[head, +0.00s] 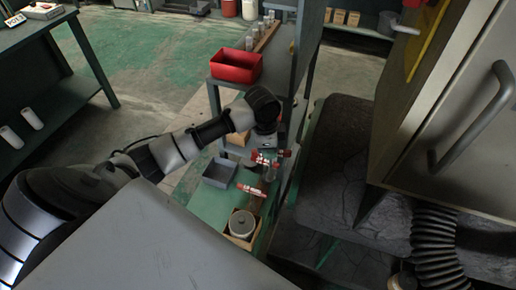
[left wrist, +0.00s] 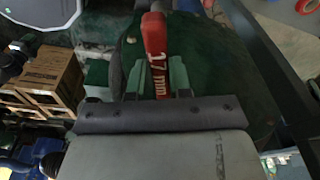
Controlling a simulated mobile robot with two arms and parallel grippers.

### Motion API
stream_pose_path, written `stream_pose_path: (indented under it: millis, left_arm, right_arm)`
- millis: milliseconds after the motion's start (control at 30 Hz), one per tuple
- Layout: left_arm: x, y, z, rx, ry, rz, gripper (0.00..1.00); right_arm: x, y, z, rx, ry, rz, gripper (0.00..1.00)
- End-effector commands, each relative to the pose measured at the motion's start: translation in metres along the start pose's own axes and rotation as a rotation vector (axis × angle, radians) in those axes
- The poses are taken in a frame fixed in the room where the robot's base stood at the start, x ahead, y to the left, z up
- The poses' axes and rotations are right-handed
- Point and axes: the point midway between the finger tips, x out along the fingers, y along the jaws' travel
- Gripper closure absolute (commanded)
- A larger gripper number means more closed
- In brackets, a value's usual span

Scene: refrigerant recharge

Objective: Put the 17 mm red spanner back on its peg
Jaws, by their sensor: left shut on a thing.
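The red spanner (left wrist: 155,45), marked 17 mm in white, is between the two green fingers of my left gripper (left wrist: 157,82) in the left wrist view. The gripper is shut on it, and the spanner points away from the camera. I cannot make out the peg in either view. My right gripper is not in view.
A red bin (head: 236,68) stands on the upper shelf behind my wrist. Below, the green bench (head: 203,203) holds a grey tray (head: 219,172), a small red-and-white item (head: 251,190) and a wooden box (head: 240,223). A tall cabinet (head: 450,110) stands on the right.

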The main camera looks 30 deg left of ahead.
Motion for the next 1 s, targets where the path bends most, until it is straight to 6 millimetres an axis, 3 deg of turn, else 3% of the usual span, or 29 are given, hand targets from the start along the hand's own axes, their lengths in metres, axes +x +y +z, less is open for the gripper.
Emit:
stream_pose_path:
  millis: [33, 100, 300, 433, 633, 1000]
  left_arm:
    - [0.032, -0.011, 0.009, 0.064, 0.000, 0.012, 1.00]
    - [0.056, -0.024, 0.019, 0.165, 0.000, 0.026, 1.00]
    - [0.105, -0.048, 0.043, 0.385, -0.001, 0.057, 1.00]
    - [0.119, -0.056, 0.051, 0.461, 0.000, 0.067, 1.00]
    - [0.125, -0.058, 0.054, 0.491, 0.000, 0.070, 1.00]
    - [0.141, -0.057, 0.057, 0.490, -0.001, 0.070, 1.00]
  right_arm:
    - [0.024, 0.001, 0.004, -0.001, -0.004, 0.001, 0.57]
    - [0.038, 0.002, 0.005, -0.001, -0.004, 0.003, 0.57]
    - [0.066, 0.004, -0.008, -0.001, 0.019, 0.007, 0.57]
    - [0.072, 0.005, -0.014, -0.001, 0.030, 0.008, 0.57]
    - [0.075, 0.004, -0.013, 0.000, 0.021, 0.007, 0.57]
    - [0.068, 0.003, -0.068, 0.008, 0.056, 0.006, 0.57]
